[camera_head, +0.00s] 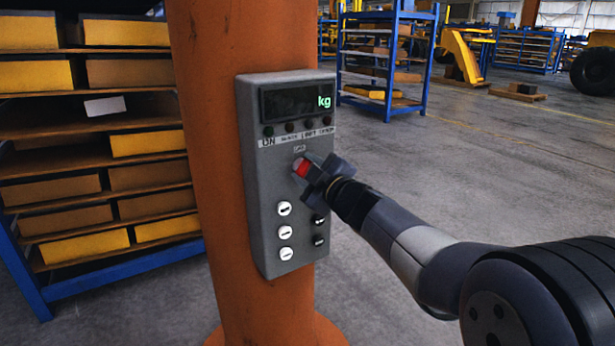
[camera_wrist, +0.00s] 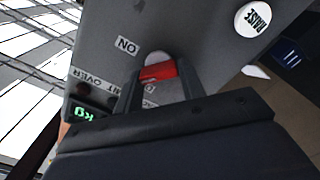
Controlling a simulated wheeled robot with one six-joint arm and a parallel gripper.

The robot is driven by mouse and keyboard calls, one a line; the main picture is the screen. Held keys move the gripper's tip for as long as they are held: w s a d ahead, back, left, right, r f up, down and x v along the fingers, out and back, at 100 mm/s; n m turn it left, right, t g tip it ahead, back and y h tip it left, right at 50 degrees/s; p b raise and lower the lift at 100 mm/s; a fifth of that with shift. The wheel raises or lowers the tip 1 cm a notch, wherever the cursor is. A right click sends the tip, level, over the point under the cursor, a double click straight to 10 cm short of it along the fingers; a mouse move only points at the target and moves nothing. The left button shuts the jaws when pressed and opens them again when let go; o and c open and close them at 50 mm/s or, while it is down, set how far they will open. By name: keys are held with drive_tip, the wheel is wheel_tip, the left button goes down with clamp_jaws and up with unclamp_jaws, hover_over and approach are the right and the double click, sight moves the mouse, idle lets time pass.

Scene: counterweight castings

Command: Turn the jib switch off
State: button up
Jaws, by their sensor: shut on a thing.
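The jib switch (camera_head: 302,168) is a small red lever on the front of a grey control box (camera_head: 262,220), which is fixed to an orange column. My gripper (camera_head: 309,173) reaches in from the right and is shut on the red switch. In the wrist view, the switch (camera_wrist: 158,71) shows as a red bar between the two fingers of my gripper (camera_wrist: 158,82). An ON label (camera_wrist: 126,46) is on the panel beside it. The fingers partly hide the switch and a label on the near side, so I cannot read its position for certain.
White round buttons (camera_head: 285,231) sit below the switch, and one reads RAISE (camera_wrist: 252,17). A display (camera_head: 297,101) above shows green "kg". Shelving with yellow and brown boxes (camera_head: 68,248) stands left. Open floor (camera_head: 450,180) lies right, with blue racks (camera_head: 388,60) behind.

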drive_tip(key=n, duration=0.1)
drive_tip(key=n+b, duration=0.1)
drive_tip(key=n, duration=0.1)
drive_tip(key=n+b, duration=0.1)
drive_tip(key=shift+f+n, duration=0.25)
drive_tip(key=shift+n, duration=0.05)
drive_tip(key=shift+n+b, duration=0.8)
drive_tip(key=shift+n, duration=1.1)
drive_tip(key=o, duration=1)
drive_tip(key=shift+r, duration=0.1)
drive_tip(key=v, duration=1)
drive_tip(key=shift+s+d, duration=0.25)
drive_tip(key=shift+s, duration=0.1)
drive_tip(key=shift+w+a, duration=0.1)
